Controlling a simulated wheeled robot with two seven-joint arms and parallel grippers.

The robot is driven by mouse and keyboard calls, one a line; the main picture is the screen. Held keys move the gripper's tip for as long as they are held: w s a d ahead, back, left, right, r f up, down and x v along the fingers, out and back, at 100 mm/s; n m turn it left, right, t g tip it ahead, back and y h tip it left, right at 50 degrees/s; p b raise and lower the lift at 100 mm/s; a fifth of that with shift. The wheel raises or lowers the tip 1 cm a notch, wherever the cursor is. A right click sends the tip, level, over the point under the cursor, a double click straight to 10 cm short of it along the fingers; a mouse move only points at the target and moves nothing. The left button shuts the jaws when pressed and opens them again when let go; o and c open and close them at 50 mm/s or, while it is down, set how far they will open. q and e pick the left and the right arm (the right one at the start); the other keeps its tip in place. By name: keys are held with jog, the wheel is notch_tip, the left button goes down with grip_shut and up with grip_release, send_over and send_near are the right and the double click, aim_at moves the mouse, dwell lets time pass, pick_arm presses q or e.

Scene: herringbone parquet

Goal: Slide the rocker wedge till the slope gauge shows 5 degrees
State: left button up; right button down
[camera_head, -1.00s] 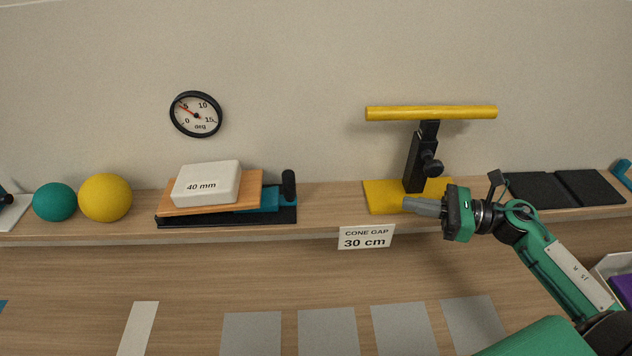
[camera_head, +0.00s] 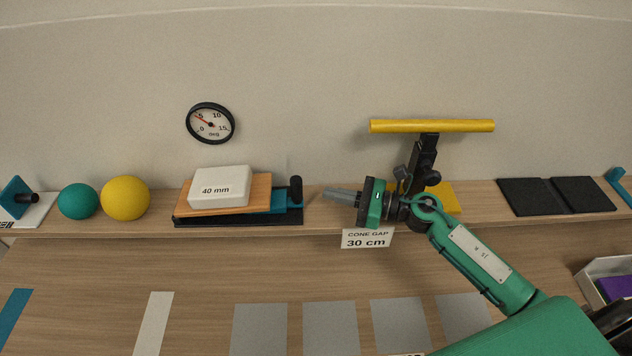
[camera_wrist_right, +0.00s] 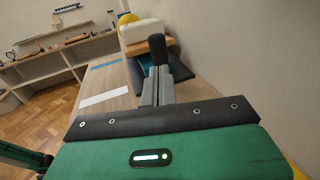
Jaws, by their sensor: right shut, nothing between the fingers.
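The blue rocker wedge (camera_head: 279,200) sits on a black base (camera_head: 240,219), partly under a tilted orange board (camera_head: 262,187), with an upright black knob (camera_head: 295,190) at its right end. A white block marked 40 mm (camera_head: 220,187) lies on the board. The round slope gauge (camera_head: 210,123) hangs on the wall; its red needle points up-left near the 5, too small to read exactly. My right gripper (camera_head: 329,193) is shut and empty, just right of the knob. In the right wrist view the knob (camera_wrist_right: 157,48) stands beyond the fingertips (camera_wrist_right: 158,75). My left gripper is not in view.
Behind my right arm stands a black post with a yellow bar (camera_head: 432,126) on a yellow base (camera_head: 444,197). A yellow ball (camera_head: 125,198) and a green ball (camera_head: 77,201) are left of the rocker. Black plates (camera_head: 535,196) lie at the right. A CONE GAP label (camera_head: 367,239) hangs on the shelf edge.

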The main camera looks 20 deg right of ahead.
jog(key=p+x, duration=0.2)
jog(key=x, duration=0.2)
jog(key=shift+w+a, duration=0.2)
jog(key=shift+a, duration=0.05)
jog(key=shift+a, duration=0.1)
jog(key=shift+w+a+f+b, duration=0.1)
jog(key=shift+f+b, duration=0.05)
jog(key=shift+b, duration=0.15)
jog(key=shift+a+b, duration=0.2)
jog(key=shift+b, duration=0.1)
jog(key=shift+w+a, duration=0.1)
jog(key=shift+w, duration=0.05)
